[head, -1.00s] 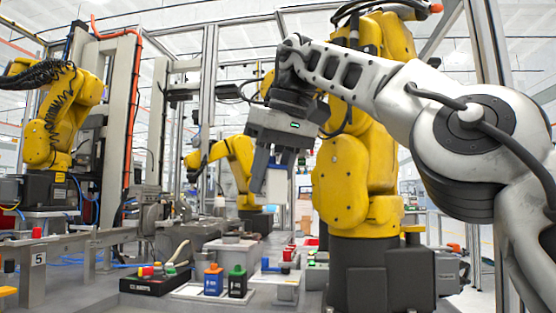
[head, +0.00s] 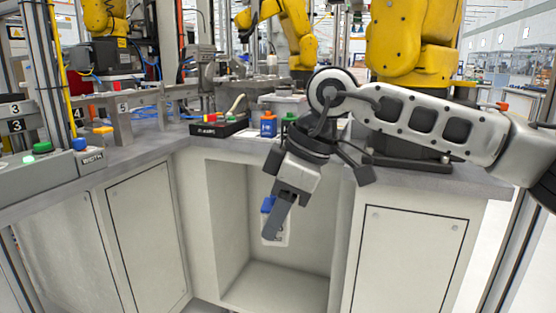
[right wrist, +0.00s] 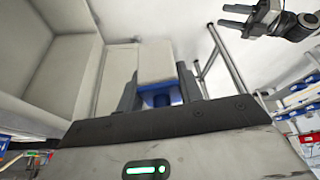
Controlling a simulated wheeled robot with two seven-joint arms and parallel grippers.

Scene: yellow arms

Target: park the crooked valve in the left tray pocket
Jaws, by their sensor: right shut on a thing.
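My right gripper (head: 272,228) hangs low in front of the open cabinet bay, pointing down. It is shut on a pale block-shaped thing with blue parts (head: 286,231); a blue piece shows beside the upper fingers. The right wrist view shows the pale block (right wrist: 156,62) between the fingers; I cannot tell if this is the crooked valve. On the bench behind stand a blue valve-like piece (head: 268,126) and a green-topped one (head: 289,119), partly hidden by my right arm. The tray pockets are not clear. My left gripper (right wrist: 226,16) shows open and empty in the right wrist view.
A black box (head: 218,128) with coloured knobs stands on the grey bench (head: 150,140). Left are a green and a blue button (head: 80,144). Yellow robot arms stand behind the bench. The open bay (head: 270,285) below is empty.

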